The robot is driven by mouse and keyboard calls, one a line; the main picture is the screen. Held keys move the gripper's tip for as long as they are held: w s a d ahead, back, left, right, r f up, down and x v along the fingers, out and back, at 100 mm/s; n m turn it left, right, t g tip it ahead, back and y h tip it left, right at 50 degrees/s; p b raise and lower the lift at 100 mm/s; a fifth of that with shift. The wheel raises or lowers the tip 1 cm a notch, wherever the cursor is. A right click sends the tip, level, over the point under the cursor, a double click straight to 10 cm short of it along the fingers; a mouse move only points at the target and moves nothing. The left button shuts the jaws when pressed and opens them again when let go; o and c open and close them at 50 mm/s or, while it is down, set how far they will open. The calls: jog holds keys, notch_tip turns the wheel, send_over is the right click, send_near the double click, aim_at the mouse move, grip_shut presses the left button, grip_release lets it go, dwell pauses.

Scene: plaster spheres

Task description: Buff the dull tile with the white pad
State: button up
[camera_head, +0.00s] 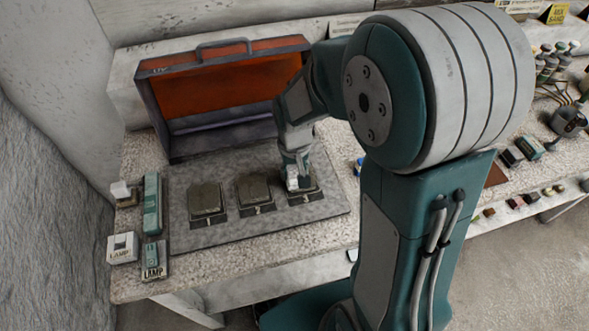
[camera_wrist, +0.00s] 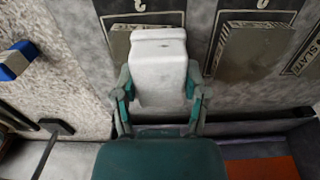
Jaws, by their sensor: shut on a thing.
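My gripper (camera_head: 295,176) is shut on the white pad (camera_head: 292,184) over the rightmost of three dark tiles on a grey board (camera_head: 270,222). In the wrist view the white pad (camera_wrist: 160,68) sits between both fingers and covers much of that tile (camera_wrist: 120,42). I cannot tell whether pad and tile touch. The middle tile (camera_head: 254,190) and left tile (camera_head: 206,200) are uncovered; the middle one also shows in the wrist view (camera_wrist: 248,50). All look dark grey; which is dull is unclear.
An open red-lined case (camera_head: 225,85) stands behind the board. A blue-and-white block (camera_wrist: 17,60) lies beside the board. Cups and small blocks fill the right bench.

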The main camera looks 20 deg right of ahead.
jog(key=shift+f, duration=0.6)
jog(key=shift+w, duration=0.85)
jog(key=shift+s, duration=1.8)
jog(key=shift+w, duration=1.8)
jog(key=shift+s, duration=1.8)
